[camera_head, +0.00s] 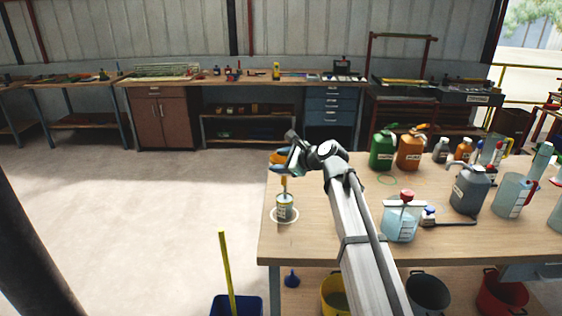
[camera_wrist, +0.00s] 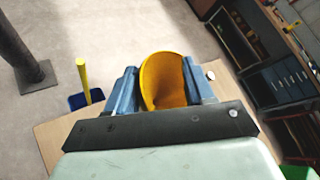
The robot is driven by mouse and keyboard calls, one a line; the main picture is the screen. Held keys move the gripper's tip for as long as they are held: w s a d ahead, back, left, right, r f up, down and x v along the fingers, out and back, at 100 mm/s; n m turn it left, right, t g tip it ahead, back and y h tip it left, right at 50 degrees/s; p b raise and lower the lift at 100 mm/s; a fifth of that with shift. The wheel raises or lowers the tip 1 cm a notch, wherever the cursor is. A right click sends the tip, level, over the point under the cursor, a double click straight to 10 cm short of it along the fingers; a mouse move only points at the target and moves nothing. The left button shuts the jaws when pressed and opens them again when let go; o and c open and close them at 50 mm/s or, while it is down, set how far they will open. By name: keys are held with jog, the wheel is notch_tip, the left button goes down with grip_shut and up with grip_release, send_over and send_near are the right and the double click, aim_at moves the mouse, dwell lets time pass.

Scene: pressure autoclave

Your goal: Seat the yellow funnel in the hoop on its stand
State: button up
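The yellow funnel (camera_wrist: 163,82) sits between the two blue fingers of my gripper (camera_wrist: 165,88) in the wrist view, with its wide mouth showing. In the head view my gripper (camera_head: 287,159) holds the orange-yellow funnel (camera_head: 278,156) above the table's left part, over a small labelled can (camera_head: 285,207). A thin yellowish upright piece shows between funnel and can; I cannot tell whether it is the spout. A white ring (camera_head: 273,217) lies around the can's base.
On the wooden table (camera_head: 315,235), a green jug (camera_head: 382,149), an orange jug (camera_head: 410,150), a clear jug with a red cap (camera_head: 401,220) and a grey jug (camera_head: 469,189) stand to the right. A blue bin (camera_head: 237,305) with a yellow handle stands on the floor at left.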

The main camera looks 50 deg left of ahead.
jog(key=v, duration=1.3)
jog(key=shift+d+r, duration=0.2)
jog(key=shift+d, duration=0.15)
jog(key=shift+w, duration=0.1)
dwell(0.5)
